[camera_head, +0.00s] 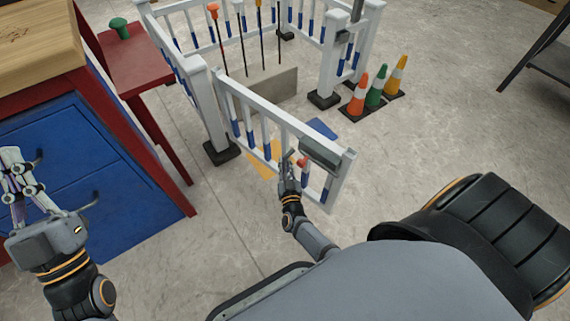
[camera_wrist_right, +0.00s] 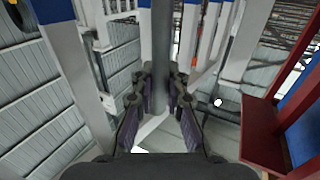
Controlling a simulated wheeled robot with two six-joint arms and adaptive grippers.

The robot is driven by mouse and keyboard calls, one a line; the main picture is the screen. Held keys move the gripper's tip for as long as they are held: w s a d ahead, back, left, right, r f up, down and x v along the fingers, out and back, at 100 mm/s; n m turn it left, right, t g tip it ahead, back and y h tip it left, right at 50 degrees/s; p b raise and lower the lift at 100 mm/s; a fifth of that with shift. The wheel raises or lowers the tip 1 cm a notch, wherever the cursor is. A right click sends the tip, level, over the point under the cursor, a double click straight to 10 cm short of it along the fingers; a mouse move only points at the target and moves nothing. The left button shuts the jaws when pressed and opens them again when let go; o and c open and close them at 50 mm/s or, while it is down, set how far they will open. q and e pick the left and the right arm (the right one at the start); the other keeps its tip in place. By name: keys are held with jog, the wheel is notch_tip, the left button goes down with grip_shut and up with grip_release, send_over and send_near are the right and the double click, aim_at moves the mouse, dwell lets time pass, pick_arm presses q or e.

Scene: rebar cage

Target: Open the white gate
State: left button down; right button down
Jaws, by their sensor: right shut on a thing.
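The white gate (camera_head: 254,108) has blue-banded bars and hangs from a white post (camera_head: 207,112) on its left. It stands swung out from the fence, with a gap between its free end and the right post (camera_head: 331,62). A grey-green box-like fitting (camera_head: 320,154) sits near the gate's free end. My right gripper (camera_head: 289,168) is at the gate beside this fitting. In the right wrist view its fingers (camera_wrist_right: 162,88) are shut on a dark grey upright bar (camera_wrist_right: 162,35), apparently the gate's handle. My left gripper (camera_head: 22,178) is open and empty at the far left.
Orange, green and yellow cones (camera_head: 376,92) stand right of the fence. Inside the fence, thin rods stand in a grey block (camera_head: 262,92). A red and blue workbench (camera_head: 95,165) is at the left. The floor right of the gate is clear.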

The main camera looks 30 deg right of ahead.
jog(key=shift+s+d+f, duration=0.1)
jog(key=shift+s+f, duration=0.2)
jog(key=c, duration=1.3)
grip_release()
jog(key=shift+r, duration=0.15)
jog(key=shift+c, duration=0.2)
jog(key=shift+w, duration=0.1)
jog(key=v, duration=1.2)
